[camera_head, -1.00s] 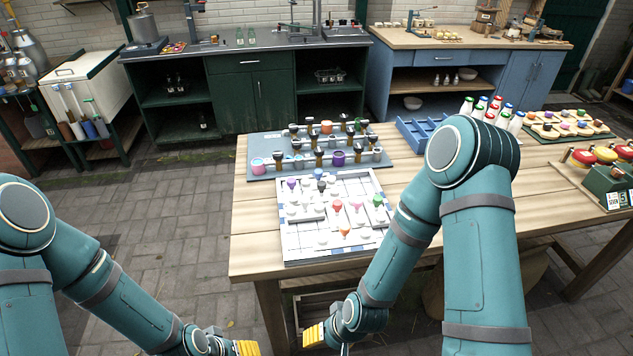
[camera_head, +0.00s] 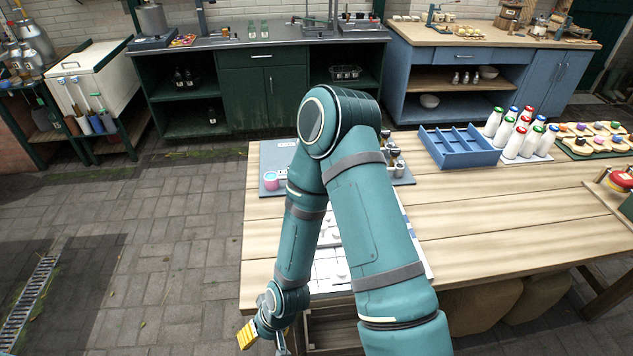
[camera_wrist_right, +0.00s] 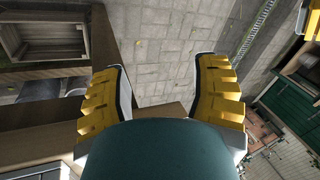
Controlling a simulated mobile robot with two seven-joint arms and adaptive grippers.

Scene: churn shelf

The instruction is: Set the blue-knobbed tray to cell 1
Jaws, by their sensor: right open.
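My right gripper (camera_head: 262,338) hangs low in front of the table's near left corner, partly cut off by the frame's lower part. In the right wrist view its yellow-padded fingers (camera_wrist_right: 160,105) are spread apart with nothing between them. The white board with trays (camera_head: 330,268) lies on the table, mostly hidden behind my right arm. A few white knobs show on it. The blue-knobbed tray and cell 1 cannot be made out. My left gripper is out of view.
A grey-blue rack board (camera_head: 270,186) lies behind, partly hidden. A blue divided crate (camera_head: 458,146) and several capped bottles (camera_head: 516,135) stand to the right. The wooden table (camera_head: 480,220) is bare at its middle right. Paving (camera_head: 130,240) is open at left.

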